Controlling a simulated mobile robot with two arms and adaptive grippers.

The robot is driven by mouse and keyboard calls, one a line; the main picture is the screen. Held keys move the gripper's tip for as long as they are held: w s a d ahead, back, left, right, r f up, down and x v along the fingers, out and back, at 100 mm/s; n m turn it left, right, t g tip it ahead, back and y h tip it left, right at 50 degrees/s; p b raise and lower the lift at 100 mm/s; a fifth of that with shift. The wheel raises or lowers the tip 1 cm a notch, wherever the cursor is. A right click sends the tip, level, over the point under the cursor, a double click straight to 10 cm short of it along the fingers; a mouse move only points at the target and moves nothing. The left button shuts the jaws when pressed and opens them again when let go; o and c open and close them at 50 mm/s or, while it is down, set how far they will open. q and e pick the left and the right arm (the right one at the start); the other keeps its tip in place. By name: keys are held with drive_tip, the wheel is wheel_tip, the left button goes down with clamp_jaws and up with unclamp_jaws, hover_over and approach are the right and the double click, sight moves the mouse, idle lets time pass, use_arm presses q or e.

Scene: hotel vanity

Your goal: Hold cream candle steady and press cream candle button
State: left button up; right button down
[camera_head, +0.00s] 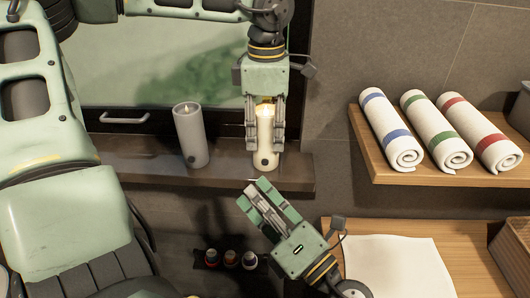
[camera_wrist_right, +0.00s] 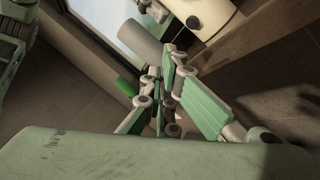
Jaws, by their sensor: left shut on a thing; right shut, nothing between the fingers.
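The cream candle (camera_head: 266,150) stands upright on the dark shelf, with a dark round button low on its front (camera_head: 263,162). My left gripper (camera_head: 265,122) comes down from above and is shut on the candle's upper part, its fingers on either side. My right gripper (camera_head: 256,190) is shut and empty, in front of and just below the shelf edge, pointing up toward the candle and apart from it. In the right wrist view the cream candle (camera_wrist_right: 215,14) and its button (camera_wrist_right: 193,22) show at the top, beyond the closed fingers.
A grey candle (camera_head: 190,136) stands left of the cream one on the dark shelf (camera_head: 225,179). Rolled towels with blue, green and red stripes (camera_head: 390,135) lie on a wooden shelf at right (camera_head: 367,155). Small bottles (camera_head: 231,259) stand below. A white cloth (camera_head: 390,268) covers part of the counter.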

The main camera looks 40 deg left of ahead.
drive_tip(key=shift+s+d, duration=0.7)
drive_tip(key=shift+s, duration=0.1)
use_arm(q)
drive_tip(key=o, duration=1.4)
wheel_tip(320, 180, up, 12)
drive_tip(key=shift+r, duration=0.1)
